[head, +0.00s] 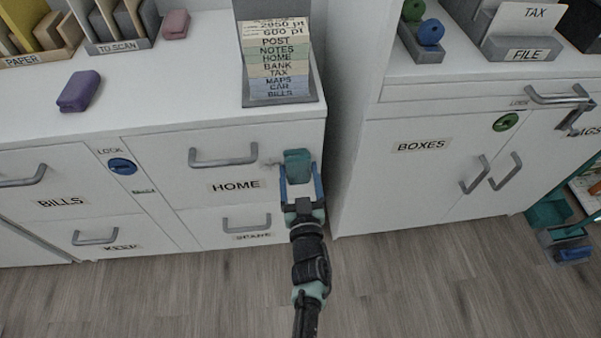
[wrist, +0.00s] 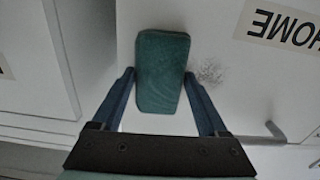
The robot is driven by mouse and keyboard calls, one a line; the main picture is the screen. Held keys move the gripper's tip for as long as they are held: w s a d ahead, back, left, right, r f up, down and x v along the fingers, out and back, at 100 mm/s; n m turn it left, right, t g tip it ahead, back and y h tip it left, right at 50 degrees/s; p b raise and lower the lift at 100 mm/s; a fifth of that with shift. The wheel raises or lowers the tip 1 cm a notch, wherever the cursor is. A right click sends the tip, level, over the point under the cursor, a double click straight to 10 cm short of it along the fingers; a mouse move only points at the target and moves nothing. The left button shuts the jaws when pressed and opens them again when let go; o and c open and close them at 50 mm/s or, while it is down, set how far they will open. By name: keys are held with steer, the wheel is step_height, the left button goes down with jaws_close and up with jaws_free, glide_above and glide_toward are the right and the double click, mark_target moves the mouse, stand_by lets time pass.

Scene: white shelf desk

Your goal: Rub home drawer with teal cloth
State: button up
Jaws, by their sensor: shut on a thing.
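The HOME drawer (head: 160,150) is a shut white front with a grey bar handle (head: 223,157) and a HOME label (head: 236,185). The label also shows upside down in the wrist view (wrist: 283,26). My gripper (head: 299,180) is at the drawer's right end, shut on the teal cloth (head: 297,160). In the wrist view the cloth (wrist: 162,70) is a block between the two blue fingers. It is against or just in front of the drawer; I cannot tell if it touches. A grey smudge (wrist: 212,72) is on the drawer beside the cloth.
A gap separates this cabinet from the BOXES cabinet (head: 385,185) at right. Above the drawer, a tray of labelled cards (head: 278,70) and a purple block (head: 79,91) rest on the desk top. A SCARE-like labelled drawer handle (head: 247,223) sticks out below. The floor (head: 180,295) in front is clear.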

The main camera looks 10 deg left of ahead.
mark_target(261, 166)
steer(key=a+b, duration=0.1)
steer(key=s+a+b, duration=0.1)
steer(key=a, duration=0.1)
steer(key=a+b, duration=0.1)
steer(key=a, duration=0.1)
steer(key=shift+s+f, duration=0.15)
steer(key=shift+s, duration=0.1)
steer(key=shift+s+a+b, duration=0.2)
steer(key=shift+a+b, duration=0.3)
steer(key=shift+b, duration=0.2)
steer(key=shift+a+b, duration=0.15)
steer(key=shift+b, duration=0.6)
steer(key=shift+a+b, duration=0.35)
steer(key=shift+b, duration=0.8)
steer(key=shift+s+a+b, duration=0.15)
steer(key=shift+a+b, duration=0.15)
steer(key=shift+b, duration=0.45)
steer(key=shift+a+b, duration=0.15)
steer(key=shift+b, duration=0.6)
steer(key=shift+a+b, duration=0.1)
steer(key=shift+b, duration=0.65)
